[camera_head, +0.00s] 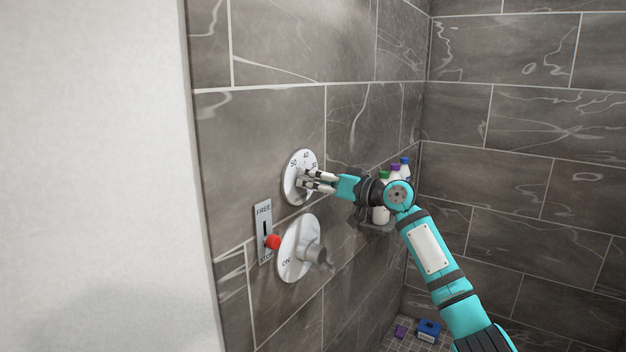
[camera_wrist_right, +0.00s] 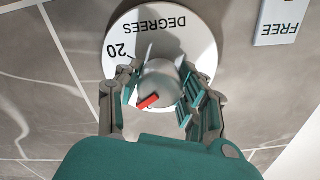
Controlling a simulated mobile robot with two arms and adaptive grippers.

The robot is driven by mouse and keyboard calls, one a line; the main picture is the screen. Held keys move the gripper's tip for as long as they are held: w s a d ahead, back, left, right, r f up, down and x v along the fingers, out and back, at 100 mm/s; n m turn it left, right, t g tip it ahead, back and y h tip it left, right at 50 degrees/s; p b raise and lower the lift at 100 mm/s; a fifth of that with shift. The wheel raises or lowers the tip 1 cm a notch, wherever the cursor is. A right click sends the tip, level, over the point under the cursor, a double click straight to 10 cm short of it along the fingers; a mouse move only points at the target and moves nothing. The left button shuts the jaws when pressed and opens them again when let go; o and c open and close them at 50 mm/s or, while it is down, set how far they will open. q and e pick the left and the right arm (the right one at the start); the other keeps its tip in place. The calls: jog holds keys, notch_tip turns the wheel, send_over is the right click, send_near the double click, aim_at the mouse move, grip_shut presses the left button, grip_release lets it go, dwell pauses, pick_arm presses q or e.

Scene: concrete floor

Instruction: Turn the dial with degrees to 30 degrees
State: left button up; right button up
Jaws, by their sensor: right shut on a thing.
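The degrees dial (camera_head: 291,185) is a round white plate on the tiled wall, with 50, 40 and 30 visible along its upper edge in the head view. In the right wrist view the dial plate (camera_wrist_right: 204,32) appears upside down, with DEGREES and 20 readable. Its grey knob (camera_wrist_right: 160,72) carries a red mark. My right gripper (camera_head: 307,181) reaches the dial from the right and is shut on the knob; its fingers (camera_wrist_right: 157,92) sit on both sides of it. The number at the red mark is hidden by the fingers. My left gripper is not in view.
Below the dial is a second round plate (camera_head: 288,262) with a grey lever and ON lettering. A FREE plate (camera_head: 263,213) with a red knob (camera_head: 273,242) is beside it. Bottles (camera_head: 405,168) stand on a corner shelf behind my right wrist. A blue box (camera_head: 429,328) is on the floor.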

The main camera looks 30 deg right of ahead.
jog(key=shift+m, duration=1.1)
jog(key=o, duration=1.2)
jog(key=shift+d, duration=0.1)
jog(key=shift+c, duration=0.2)
jog(key=v, duration=1.2)
jog(key=shift+f, duration=0.15)
